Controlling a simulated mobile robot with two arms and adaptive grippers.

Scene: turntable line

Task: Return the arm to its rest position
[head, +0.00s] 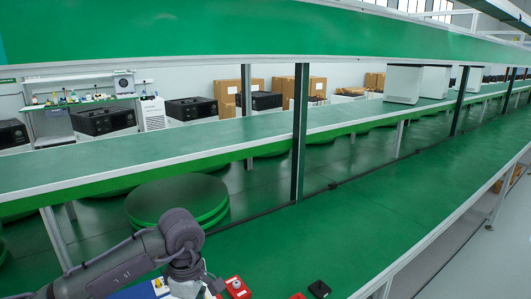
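My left arm (150,255) comes in from the lower left and bends down at a grey joint above the green bench. Its far end runs down to the bottom edge of the head view. No fingers of the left gripper show there, so I cannot see whether it holds anything. My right arm and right gripper are not in view. A red box with a pale button (237,287) sits just right of the arm's end. A small black block (319,289) lies further right, with a red piece (297,296) beside it, cut by the bottom edge.
The green bench (340,240) is mostly clear. Green round turntables (178,198) stand behind the arm. A second long green bench (200,140) runs behind, on metal posts (300,130). A green overhead shelf (250,30) crosses the top. A blue item (135,292) shows below the arm.

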